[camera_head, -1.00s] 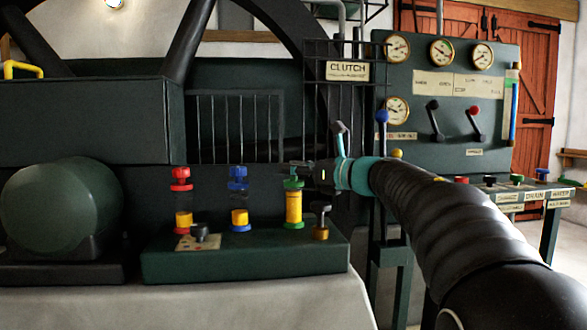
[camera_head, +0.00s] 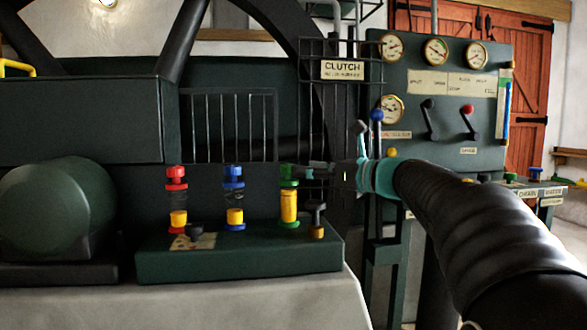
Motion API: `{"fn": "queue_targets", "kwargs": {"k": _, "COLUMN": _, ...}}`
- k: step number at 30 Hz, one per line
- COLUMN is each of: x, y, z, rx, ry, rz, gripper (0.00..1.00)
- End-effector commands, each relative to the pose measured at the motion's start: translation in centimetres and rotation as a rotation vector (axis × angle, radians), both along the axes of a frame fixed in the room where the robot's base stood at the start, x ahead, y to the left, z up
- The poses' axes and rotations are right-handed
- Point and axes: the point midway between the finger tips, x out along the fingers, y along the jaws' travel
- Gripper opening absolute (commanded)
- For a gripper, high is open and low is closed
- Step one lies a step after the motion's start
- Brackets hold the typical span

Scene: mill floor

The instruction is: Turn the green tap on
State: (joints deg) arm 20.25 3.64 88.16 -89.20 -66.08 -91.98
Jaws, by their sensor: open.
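The green tap (camera_head: 288,182) tops a glass oiler filled with yellow, the rightmost of three on a dark green base block (camera_head: 240,262). My gripper (camera_head: 294,170) reaches in from the right at the height of the green tap. Its open fingers overlap the top of the tap in the picture and hide part of it. I cannot tell whether they touch it. The oilers with the red tap (camera_head: 176,173) and the blue tap (camera_head: 234,172) stand to the left, each with yellow only at the bottom.
A dark knob on a brass foot (camera_head: 316,232) stands close right of the green oiler, under my gripper. Behind are a barred guard (camera_head: 230,125) and a blue-topped lever (camera_head: 376,116). A gauge panel (camera_head: 440,100) stands right.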

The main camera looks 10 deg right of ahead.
Motion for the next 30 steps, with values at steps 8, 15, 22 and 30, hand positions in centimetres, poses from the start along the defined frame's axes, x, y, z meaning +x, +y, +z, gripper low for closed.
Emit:
{"fn": "queue_targets", "kwargs": {"k": 8, "x": -3.3, "y": -3.5, "z": 0.0, "rx": 0.000, "ry": 0.000, "rz": -0.002, "gripper": 0.64}}
{"fn": "queue_targets", "kwargs": {"k": 15, "x": -4.3, "y": -4.4, "z": 0.0, "rx": 0.000, "ry": 0.000, "rz": 0.001, "gripper": 0.64}}
{"fn": "queue_targets", "kwargs": {"k": 22, "x": -4.4, "y": -4.4, "z": 0.0, "rx": 0.000, "ry": 0.000, "rz": 0.002, "gripper": 0.64}}
{"fn": "queue_targets", "kwargs": {"k": 30, "x": -3.4, "y": -5.4, "z": 0.0, "rx": 0.088, "ry": 0.083, "rz": -0.061, "gripper": 0.64}}
